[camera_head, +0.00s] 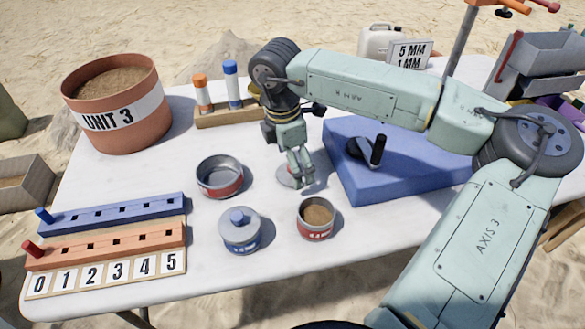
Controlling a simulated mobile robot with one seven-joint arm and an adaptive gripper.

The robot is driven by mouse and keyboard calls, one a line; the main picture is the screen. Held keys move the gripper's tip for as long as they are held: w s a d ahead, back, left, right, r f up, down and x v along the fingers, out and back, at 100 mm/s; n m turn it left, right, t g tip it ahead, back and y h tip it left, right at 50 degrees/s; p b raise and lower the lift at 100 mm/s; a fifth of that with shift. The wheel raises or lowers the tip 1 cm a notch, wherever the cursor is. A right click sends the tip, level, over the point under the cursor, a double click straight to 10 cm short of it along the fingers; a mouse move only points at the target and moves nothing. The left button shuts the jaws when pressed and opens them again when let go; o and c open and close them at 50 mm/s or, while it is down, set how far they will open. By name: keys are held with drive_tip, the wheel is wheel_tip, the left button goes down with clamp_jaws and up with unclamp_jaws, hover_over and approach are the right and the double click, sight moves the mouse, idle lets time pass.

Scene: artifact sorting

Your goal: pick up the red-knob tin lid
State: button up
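A round grey disc (286,181), which looks like a tin lid, lies on the white table under my gripper. I cannot tell whether the fingers are apart or closed on a knob. A tin with a blue-knob lid (238,219) stands in front and to the left. A red-labelled open tin (220,178) looks empty, and another red-labelled tin (316,219) holds brown material.
A blue block (365,185) with a black-handled tool lies right of my gripper. A wooden rack (215,119) with orange and blue-capped tubes stands behind. A numbered peg board (105,245) is at left front, and the UNIT 3 sand bucket (117,105) at back left.

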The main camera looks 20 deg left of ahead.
drive_tip(key=shift+f, duration=0.7)
drive_tip(key=shift+c, duration=0.5)
drive_tip(key=c, duration=0.8)
